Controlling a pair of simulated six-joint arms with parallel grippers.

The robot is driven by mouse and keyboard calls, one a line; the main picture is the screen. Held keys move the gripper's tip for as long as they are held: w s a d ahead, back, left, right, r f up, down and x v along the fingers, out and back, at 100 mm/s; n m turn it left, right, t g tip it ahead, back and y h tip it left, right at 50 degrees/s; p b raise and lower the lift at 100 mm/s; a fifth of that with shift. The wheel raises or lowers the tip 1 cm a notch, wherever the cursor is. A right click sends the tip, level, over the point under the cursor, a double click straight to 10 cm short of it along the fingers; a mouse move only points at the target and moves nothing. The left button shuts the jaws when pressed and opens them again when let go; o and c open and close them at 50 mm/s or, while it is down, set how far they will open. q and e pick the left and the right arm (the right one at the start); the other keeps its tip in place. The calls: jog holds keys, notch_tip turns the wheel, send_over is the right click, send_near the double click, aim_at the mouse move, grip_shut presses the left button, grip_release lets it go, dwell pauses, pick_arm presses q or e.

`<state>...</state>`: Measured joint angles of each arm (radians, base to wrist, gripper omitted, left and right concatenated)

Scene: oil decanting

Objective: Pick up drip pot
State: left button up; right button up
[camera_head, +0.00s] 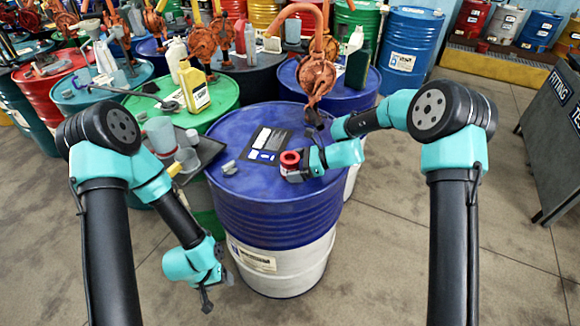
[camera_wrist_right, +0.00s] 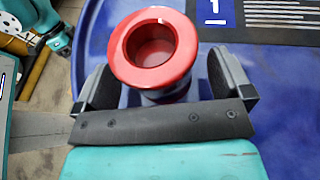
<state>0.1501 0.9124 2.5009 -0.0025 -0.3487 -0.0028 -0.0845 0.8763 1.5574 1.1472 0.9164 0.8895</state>
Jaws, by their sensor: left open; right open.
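The drip pot is a small red pot with a wide rim and round opening. It stands on the blue drum top in the head view (camera_head: 290,159) and fills the upper middle of the right wrist view (camera_wrist_right: 155,55). My right gripper (camera_head: 297,172) is open, with one finger on each side of the pot in the wrist view (camera_wrist_right: 165,85). Gaps show beside the pot's body, and its lower part is partly hidden by the gripper. My left gripper (camera_head: 210,292) is open and empty, hanging low in front of the drums, left of the blue drum's lower part.
The blue drum (camera_head: 235,215) carries a dark printed card (camera_head: 266,144) and a small grey piece (camera_head: 229,168). An orange hand pump (camera_head: 317,75) rises behind. A dark tray (camera_head: 205,150) with grey cups is at left.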

aim_at(285, 159)
jog(key=shift+a+f, duration=0.2)
jog(key=shift+a, duration=0.2)
jog(key=c, duration=1.2)
jog(key=shift+r, duration=0.1)
jog(key=shift+r, duration=0.4)
notch_tip(285, 159, up, 3)
jog(key=s+r, duration=0.1)
jog(key=s, duration=1.5)
